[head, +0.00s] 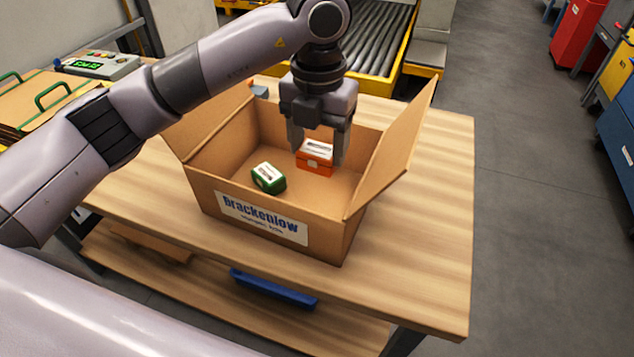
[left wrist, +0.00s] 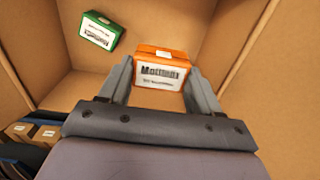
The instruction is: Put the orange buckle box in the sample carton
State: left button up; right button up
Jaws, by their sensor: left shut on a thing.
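The orange buckle box (head: 315,157) has a white label on top and is inside the open sample carton (head: 203,187). My left gripper (head: 317,152) reaches down into the carton and is shut on the orange box. In the left wrist view the orange box (left wrist: 162,70) lies between the two fingers of the left gripper (left wrist: 160,80). I cannot tell whether the box touches the carton floor. The carton's front carries a "Brackenlow" label, and its flaps stand open. My right gripper is not in view.
A small green box (head: 268,177) lies in the carton to the left of the orange one. The carton stands on a wooden table (head: 430,230) with bare top to its right. A roller conveyor (head: 375,35) is behind. A blue tray (head: 273,288) is on the lower shelf.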

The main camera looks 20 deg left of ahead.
pick_arm(q)
notch_tip(320, 180, down, 9)
jog(key=shift+r, duration=0.1)
dwell(0.3)
jog(key=shift+f, duration=0.25)
jog(key=o, duration=1.3)
jog(key=shift+c, duration=0.2)
